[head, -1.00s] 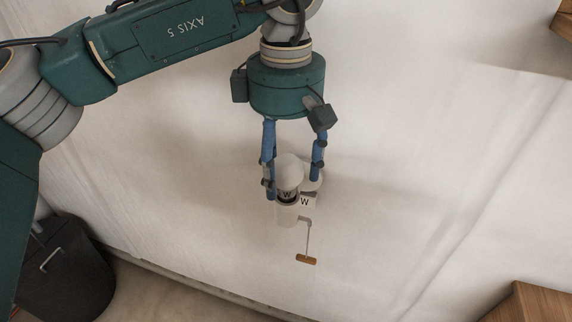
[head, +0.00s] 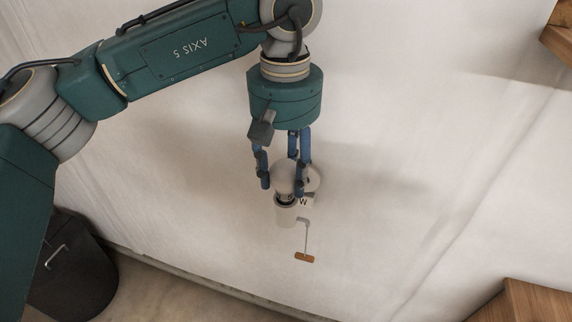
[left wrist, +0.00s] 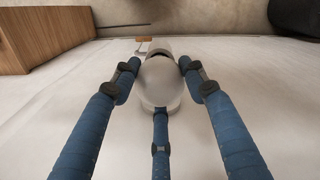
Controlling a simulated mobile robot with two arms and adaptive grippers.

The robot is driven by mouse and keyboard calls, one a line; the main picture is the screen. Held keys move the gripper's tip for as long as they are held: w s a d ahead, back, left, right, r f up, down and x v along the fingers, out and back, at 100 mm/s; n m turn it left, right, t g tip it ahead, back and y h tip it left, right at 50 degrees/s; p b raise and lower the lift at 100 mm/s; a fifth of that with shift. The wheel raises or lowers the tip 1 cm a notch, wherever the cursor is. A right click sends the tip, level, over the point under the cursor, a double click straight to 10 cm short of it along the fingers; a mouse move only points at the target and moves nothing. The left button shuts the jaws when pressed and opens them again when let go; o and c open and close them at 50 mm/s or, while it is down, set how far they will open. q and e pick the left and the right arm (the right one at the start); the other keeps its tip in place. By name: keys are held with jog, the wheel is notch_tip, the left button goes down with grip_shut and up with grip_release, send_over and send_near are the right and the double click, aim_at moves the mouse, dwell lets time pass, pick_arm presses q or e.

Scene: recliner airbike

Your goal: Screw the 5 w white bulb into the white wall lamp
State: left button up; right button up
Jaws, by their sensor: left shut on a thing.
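The white bulb (head: 284,178) sits at the mouth of the white wall lamp (head: 286,214), its dark base partly inside the socket. How deep the base sits is hard to see. My left gripper (head: 281,188) comes down from above and its blue fingers are shut around the bulb. In the left wrist view the rounded white bulb (left wrist: 158,82) lies between the fingers, with the lamp (left wrist: 159,47) just beyond it. A "W" label (head: 304,202) shows beside the socket. A pull cord with a wooden handle (head: 305,257) hangs below the lamp. My right gripper is not in view.
A black bin (head: 72,268) stands on the floor at the lower left. Wooden furniture edges show at the lower right (head: 530,303) and upper right (head: 560,32). The pale wall around the lamp is clear.

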aim_at(285, 163)
pick_arm(q)
jog(key=shift+m, duration=0.8)
jog(key=m, duration=0.4)
jog(key=shift+p, duration=0.4)
jog(key=m, duration=0.4)
jog(key=shift+w+m, duration=0.1)
jog(key=shift+m, duration=0.3)
jog(key=m, duration=0.2)
jog(key=shift+m, duration=0.4)
jog(key=o, duration=1.1)
jog(key=shift+a, duration=0.1)
jog(key=shift+c, duration=0.2)
jog(key=shift+r+p, duration=0.1)
jog(key=shift+p, duration=0.2)
jog(key=shift+r+p, duration=1.15)
jog(key=shift+r, duration=0.5)
